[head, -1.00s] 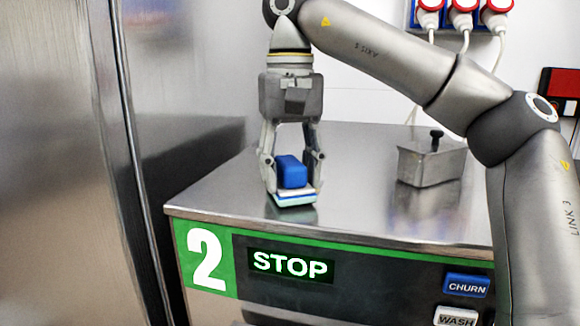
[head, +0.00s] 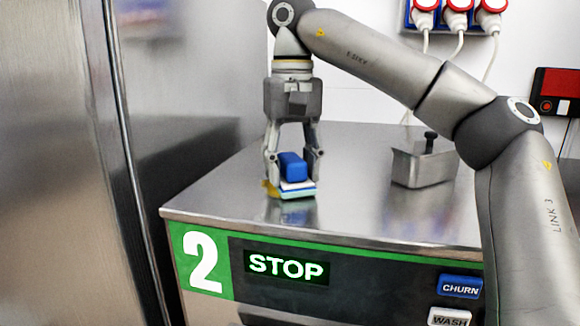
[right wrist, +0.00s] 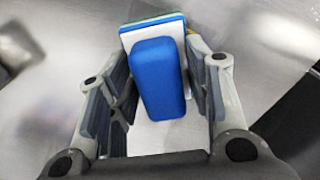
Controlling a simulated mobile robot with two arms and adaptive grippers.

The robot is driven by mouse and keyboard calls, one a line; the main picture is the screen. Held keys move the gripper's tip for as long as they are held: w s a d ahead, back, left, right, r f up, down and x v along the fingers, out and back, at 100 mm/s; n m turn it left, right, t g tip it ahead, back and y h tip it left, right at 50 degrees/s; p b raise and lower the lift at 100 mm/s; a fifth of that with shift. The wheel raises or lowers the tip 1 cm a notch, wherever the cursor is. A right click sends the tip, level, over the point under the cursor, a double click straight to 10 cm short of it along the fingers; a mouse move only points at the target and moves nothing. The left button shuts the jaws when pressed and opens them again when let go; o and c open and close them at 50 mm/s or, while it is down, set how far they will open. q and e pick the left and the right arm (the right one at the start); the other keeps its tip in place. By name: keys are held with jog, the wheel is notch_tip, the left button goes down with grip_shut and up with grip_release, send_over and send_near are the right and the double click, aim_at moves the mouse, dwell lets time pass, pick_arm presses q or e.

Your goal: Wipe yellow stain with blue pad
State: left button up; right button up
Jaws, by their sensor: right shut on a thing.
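The blue pad (head: 292,167) has a blue block handle on a white and pale green base. My right gripper (head: 293,163) is shut on it from above, over the steel top of machine 2. In the right wrist view the pad (right wrist: 158,75) sits between the two fingers (right wrist: 160,95). The base appears at or just above the steel; I cannot tell if it touches. A yellow stain (head: 270,188) shows at the pad's left edge on the steel top, partly hidden by the pad and finger. My left gripper is not in view.
A steel container with a black knob (head: 425,165) stands on the machine top (head: 350,215) to the right. A tall steel panel (head: 55,160) stands at the left. The front carries a STOP display (head: 286,266) and CHURN button (head: 460,287). Plugs hang on the back wall.

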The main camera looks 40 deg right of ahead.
jog(key=shift+w+d+f, duration=0.15)
jog(key=shift+w+d, duration=1)
jog(key=shift+d, duration=0.2)
jog(key=shift+w+a, duration=0.55)
jog(key=shift+s+a, duration=0.15)
jog(key=shift+a, duration=0.25)
jog(key=shift+s+a, duration=0.95)
jog(key=shift+s, duration=0.15)
jog(key=shift+s+a, duration=1.25)
jog(key=shift+a, duration=0.3)
jog(key=shift+w+a, duration=0.45)
jog(key=shift+w, duration=0.3)
jog(key=shift+w+d, duration=1.2)
jog(key=shift+d, duration=0.25)
jog(key=shift+w+d, duration=1.2)
jog(key=shift+d, duration=0.2)
